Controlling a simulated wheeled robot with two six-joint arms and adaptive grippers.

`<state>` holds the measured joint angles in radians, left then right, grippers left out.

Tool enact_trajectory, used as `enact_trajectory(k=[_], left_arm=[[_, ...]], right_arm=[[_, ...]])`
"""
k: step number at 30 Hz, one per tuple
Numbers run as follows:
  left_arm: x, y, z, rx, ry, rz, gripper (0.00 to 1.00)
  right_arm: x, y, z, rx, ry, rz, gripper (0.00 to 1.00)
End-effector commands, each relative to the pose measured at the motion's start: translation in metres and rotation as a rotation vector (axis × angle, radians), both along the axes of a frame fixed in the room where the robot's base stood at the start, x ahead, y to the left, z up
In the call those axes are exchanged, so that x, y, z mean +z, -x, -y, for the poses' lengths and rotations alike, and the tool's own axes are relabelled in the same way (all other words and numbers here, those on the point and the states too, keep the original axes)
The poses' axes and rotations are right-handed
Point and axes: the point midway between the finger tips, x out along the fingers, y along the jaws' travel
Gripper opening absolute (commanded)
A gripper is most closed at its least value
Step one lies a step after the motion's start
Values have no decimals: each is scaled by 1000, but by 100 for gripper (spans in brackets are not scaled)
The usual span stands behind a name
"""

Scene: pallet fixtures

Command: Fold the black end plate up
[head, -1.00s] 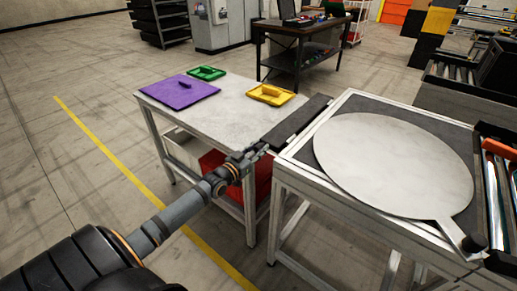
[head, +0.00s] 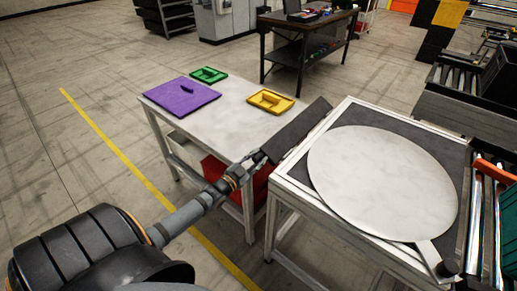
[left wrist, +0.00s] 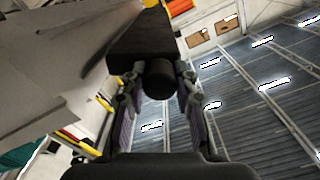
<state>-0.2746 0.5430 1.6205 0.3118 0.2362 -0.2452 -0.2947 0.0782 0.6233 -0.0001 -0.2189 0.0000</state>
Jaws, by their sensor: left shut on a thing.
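The black end plate (head: 297,130) is a long dark strip along the left edge of the framed stand with the round white plate. It looks tilted, its near end by my left gripper (head: 258,159). In the left wrist view the end plate (left wrist: 143,45) extends away from the gripper (left wrist: 158,105). A dark round knob (left wrist: 158,80) at its near end sits between the two fingers, and the gripper is shut on it. My right gripper is not in view.
The white round plate (head: 380,185) lies on the stand right of the end plate. The side table (head: 225,120) holds a purple board (head: 180,97), a green tray (head: 209,74) and a yellow tray (head: 271,101). A red bin (head: 222,172) is below.

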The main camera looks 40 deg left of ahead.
Motion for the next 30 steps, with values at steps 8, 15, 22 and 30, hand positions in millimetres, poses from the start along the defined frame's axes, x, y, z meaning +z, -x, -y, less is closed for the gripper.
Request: enact_trajectory(k=[8, 15, 22, 30], left_arm=[[21, 1, 11, 0, -261, 22, 0], [29, 1, 22, 0, -488, 39, 0], [33, 2, 35, -1, -701, 57, 0], [34, 3, 48, -1, -916, 74, 0]], right_arm=[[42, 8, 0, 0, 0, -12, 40], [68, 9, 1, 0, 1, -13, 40], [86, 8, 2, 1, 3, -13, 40], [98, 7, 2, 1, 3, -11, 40]])
